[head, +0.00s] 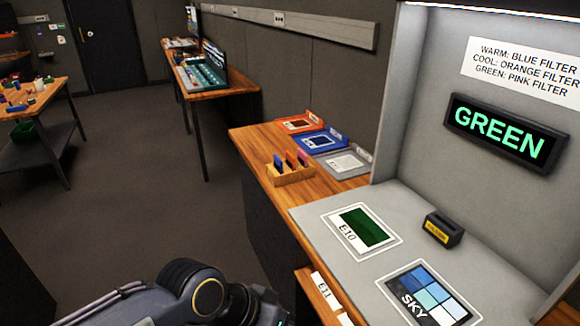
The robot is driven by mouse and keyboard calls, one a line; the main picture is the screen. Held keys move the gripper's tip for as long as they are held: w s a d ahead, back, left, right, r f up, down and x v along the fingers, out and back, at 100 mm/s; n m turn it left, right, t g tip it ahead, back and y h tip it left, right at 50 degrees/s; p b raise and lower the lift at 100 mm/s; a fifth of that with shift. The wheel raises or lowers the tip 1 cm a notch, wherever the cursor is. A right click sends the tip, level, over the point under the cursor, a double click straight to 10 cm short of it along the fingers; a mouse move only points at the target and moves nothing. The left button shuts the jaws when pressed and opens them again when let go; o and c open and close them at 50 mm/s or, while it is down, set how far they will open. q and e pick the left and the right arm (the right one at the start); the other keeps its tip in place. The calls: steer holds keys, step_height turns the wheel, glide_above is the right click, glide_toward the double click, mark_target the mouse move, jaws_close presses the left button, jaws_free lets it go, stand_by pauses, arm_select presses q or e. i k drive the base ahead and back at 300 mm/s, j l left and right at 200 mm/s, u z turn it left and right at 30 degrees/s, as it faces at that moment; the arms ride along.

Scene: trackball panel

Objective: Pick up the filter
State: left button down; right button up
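Thin upright filters stand in a wooden rack (290,175) on the wooden bench at centre. A blue filter (279,165) is at the left of the rack. A reddish or orange filter (290,160) is in the middle and a pink or purple one (302,158) at the right; they are small, so their exact colours are hard to tell. A lit sign (507,133) reads GREEN, and the notice (525,70) above it pairs green with the pink filter. My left arm shows at the bottom, but neither gripper is in view.
Orange (297,124), blue (322,142) and grey (345,164) trays lie behind the rack. Open floor is at left.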

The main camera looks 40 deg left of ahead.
mark_target(302, 157)
steer(key=i+j+z, duration=0.1)
steer(key=j+z, duration=0.15)
steer(key=z, duration=0.15)
steer(key=j+z, duration=0.25)
steer(key=z, duration=0.15)
steer(key=j+z, duration=0.2)
steer(key=j, duration=1.05)
steer(key=j+z, duration=0.2)
steer(key=j, duration=1.05)
steer(key=k, duration=0.05)
